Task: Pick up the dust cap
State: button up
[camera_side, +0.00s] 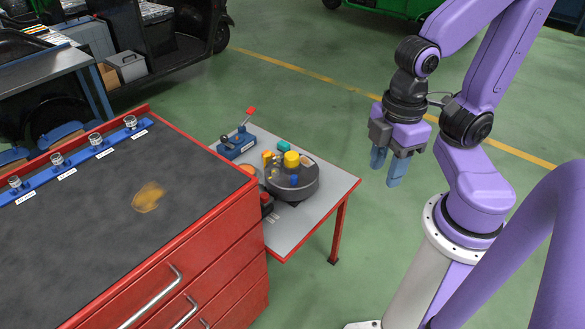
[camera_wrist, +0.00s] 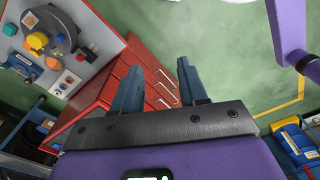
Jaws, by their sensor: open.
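My gripper (camera_side: 385,173) hangs at the right, open and empty, with its blue-grey fingers pointing down over the floor, apart from the small table. Its fingers also show in the wrist view (camera_wrist: 160,68). A round dark grey tray (camera_side: 300,192) on the small table carries small coloured parts, including a yellow round piece (camera_side: 291,158) and a blue piece (camera_side: 294,180). The tray is at the upper left in the wrist view (camera_wrist: 62,20), with an orange round piece (camera_wrist: 37,40) there. I cannot tell which piece is the dust cap.
The small grey table (camera_side: 318,212) has a red edge and holds a blue device (camera_side: 238,143) with a red-tipped lever. A red drawer cabinet (camera_side: 215,265) with a dark top stands to its left. A blue rail with several jars lines the cabinet's back. Green floor beside the table is clear.

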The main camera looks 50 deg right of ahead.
dwell(0.4)
jog(key=o, duration=0.8)
jog(key=shift+o, duration=0.2)
jog(key=shift+w, duration=0.1)
jog(key=w+a+m, duration=0.3)
jog(key=w+m, duration=0.4)
jog(key=w, duration=0.6)
jog(key=w+d+f+m, duration=0.2)
jog(key=w+m, duration=0.2)
jog(key=w, duration=0.3)
jog(key=w+d+f+m, duration=0.1)
jog(key=w+f+m, duration=0.1)
jog(key=w+m, duration=0.35)
jog(key=m, duration=1.1)
send_over(292, 155)
notch_tip(292, 155, down, 12)
jog(key=f, duration=0.1)
notch_tip(292, 155, down, 17)
jog(key=shift+r, duration=0.2)
